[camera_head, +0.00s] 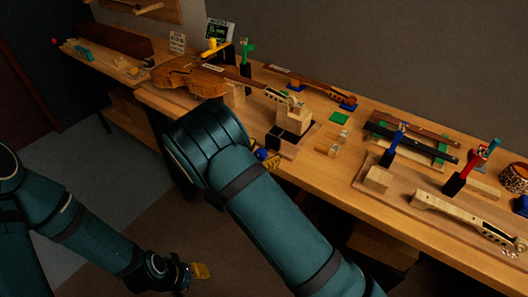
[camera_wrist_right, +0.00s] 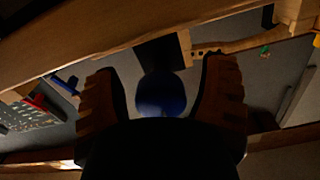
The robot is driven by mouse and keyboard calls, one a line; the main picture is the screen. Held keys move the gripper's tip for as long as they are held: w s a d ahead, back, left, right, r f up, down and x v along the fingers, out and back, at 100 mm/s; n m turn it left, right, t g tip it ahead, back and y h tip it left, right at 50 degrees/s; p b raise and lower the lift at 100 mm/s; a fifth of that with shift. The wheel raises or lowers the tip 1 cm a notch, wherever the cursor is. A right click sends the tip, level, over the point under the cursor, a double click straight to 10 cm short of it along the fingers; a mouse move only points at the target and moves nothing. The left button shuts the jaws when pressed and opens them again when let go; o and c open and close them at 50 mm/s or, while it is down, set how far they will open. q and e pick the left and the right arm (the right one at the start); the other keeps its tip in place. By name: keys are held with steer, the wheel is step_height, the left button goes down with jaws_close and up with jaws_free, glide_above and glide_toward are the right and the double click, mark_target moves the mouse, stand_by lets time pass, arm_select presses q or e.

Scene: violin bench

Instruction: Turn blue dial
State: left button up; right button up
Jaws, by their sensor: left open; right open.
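The blue dial (camera_wrist_right: 163,95) is a dark, round blue knob in the right wrist view. It sits between the two spread fingers of my right gripper (camera_wrist_right: 163,70), with gaps visible on both sides near the tips. In the head view my right gripper (camera_head: 268,160) is at the bench's front edge, largely hidden behind my right forearm. My left gripper (camera_head: 200,272) is open and empty, low over the floor away from the bench.
The wooden bench (camera_head: 335,185) carries a violin (camera_head: 190,77), a block stand (camera_head: 294,118), a scroll neck (camera_head: 465,218), and blue (camera_head: 390,150) and red (camera_head: 462,170) upright tools. A dark block (camera_head: 282,140) stands close to my right gripper. Floor in front is clear.

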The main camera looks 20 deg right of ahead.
steer(key=shift+w, duration=0.1)
steer(key=shift+d, duration=0.1)
jaws_close()
steer(key=shift+f, duration=0.1)
steer(key=shift+f+m+b, duration=0.1)
steer(key=shift+m+b, duration=0.2)
steer(key=shift+b, duration=0.15)
steer(key=shift+m+b, duration=0.6)
steer(key=shift+m, duration=0.1)
